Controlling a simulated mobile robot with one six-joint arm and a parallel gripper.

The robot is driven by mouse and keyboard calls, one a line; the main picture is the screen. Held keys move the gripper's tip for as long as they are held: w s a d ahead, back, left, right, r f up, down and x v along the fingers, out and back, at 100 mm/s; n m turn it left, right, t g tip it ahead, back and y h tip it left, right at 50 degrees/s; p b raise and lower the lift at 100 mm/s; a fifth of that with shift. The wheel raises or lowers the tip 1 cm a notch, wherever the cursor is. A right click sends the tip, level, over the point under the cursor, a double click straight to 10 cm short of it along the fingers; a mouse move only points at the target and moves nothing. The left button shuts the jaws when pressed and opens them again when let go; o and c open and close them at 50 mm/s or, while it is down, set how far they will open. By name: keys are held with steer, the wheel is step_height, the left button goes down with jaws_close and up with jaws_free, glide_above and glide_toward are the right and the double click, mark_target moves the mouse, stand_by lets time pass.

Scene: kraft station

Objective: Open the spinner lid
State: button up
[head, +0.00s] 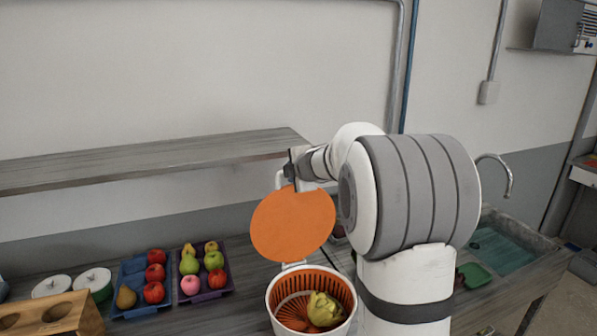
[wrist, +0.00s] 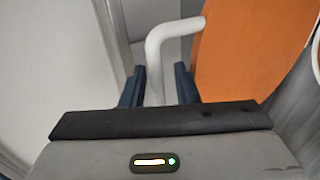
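The spinner is a white bowl (head: 352,315) with an orange slotted basket (head: 283,293) inside. Its round orange lid (head: 293,226) stands raised above the back rim, at the white hinge, leaving the bowl uncovered. The lid also fills the upper right of the wrist view (wrist: 245,50). A white bent handle (wrist: 154,60) extends from the lid. My gripper (head: 288,170) is at the lid's top edge. In the wrist view its dark fingers (wrist: 160,88) stand on both sides of the handle, with a gap visible on the right, so it looks open around the handle.
A shelf (head: 150,160) runs behind; a sink (head: 500,250) is at right.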

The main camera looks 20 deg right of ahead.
steer(key=shift+s+d+r, duration=0.1)
steer(key=shift+d, duration=0.25)
steer(key=v, duration=0.8)
